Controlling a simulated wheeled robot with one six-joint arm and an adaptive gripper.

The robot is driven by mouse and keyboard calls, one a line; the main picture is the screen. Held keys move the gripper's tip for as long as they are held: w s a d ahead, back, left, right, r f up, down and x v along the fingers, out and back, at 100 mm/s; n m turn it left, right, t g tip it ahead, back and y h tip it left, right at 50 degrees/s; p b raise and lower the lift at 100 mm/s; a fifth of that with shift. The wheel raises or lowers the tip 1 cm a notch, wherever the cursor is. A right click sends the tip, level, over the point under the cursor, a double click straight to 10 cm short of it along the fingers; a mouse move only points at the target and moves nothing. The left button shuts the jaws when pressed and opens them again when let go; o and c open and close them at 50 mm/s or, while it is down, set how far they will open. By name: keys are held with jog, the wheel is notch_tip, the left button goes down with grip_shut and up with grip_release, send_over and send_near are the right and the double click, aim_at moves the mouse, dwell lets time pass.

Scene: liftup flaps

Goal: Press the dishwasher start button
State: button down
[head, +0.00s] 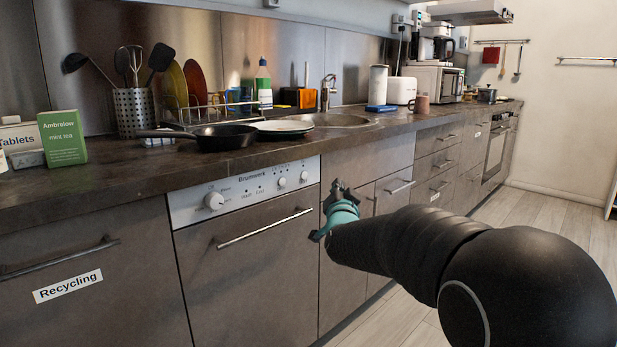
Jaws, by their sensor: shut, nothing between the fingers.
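The dishwasher (250,270) is built in under the counter, with a dark closed door and a long bar handle (265,229). My gripper (338,188) is shut and empty, just right of the panel's right end, apart from the panel in the picture.
A frying pan (226,137) and a plate (285,127) sit on the counter (100,180) above the dishwasher. A Recycling cabinet (120,295) is to the left. Drawers with bar handles (400,187) run to the right. The wooden floor (555,215) is open at right.

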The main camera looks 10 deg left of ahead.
aim_at(304, 175)
jog(key=shift+w+a+p, duration=0.85)
jog(key=shift+w+a, duration=0.05)
jog(key=shift+a, duration=0.3)
jog(key=shift+w+a+p, duration=0.85)
jog(key=shift+w+a, duration=0.05)
jog(key=shift+a, duration=0.25)
jog(key=shift+w+a+p, duration=0.85)
jog(key=shift+w+a, duration=0.05)
jog(key=shift+a, duration=0.3)
jog(key=shift+a, duration=0.1)
jog(key=shift+w+a, duration=0.2)
jog(key=shift+w, duration=0.05)
jog(key=shift+w+a+r, duration=0.15)
jog(key=shift+a+r, duration=0.15)
